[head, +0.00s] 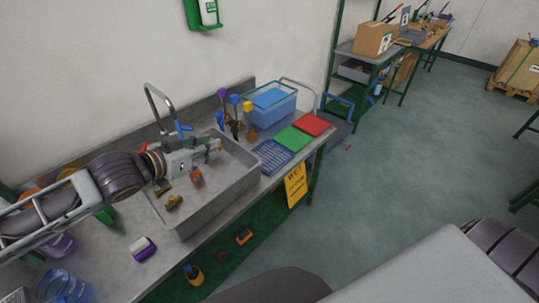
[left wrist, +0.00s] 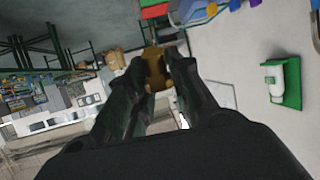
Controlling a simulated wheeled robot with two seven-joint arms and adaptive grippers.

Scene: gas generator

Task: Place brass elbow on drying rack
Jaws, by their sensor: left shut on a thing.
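My left gripper (head: 212,147) is over the sink (head: 222,187), its fingers pointing right. In the left wrist view, its fingertips (left wrist: 155,72) are closed on a brass-coloured piece, which I take for the brass elbow (left wrist: 154,58). The piece is hard to make out in the head view. Another brass fitting (head: 174,202) lies on the sink floor, with an orange item (head: 196,177) near it. The blue drying rack (head: 272,156) lies flat on the counter just right of the sink, apart from the gripper. My right gripper is not in view.
A tap (head: 152,105) arches behind the sink. Upright brushes with coloured tops (head: 234,112) stand behind the gripper. A blue bin (head: 271,104) stands behind the rack. Green (head: 294,139) and red (head: 312,124) mats lie right of the rack. A white-and-purple item (head: 142,249) lies on the front counter.

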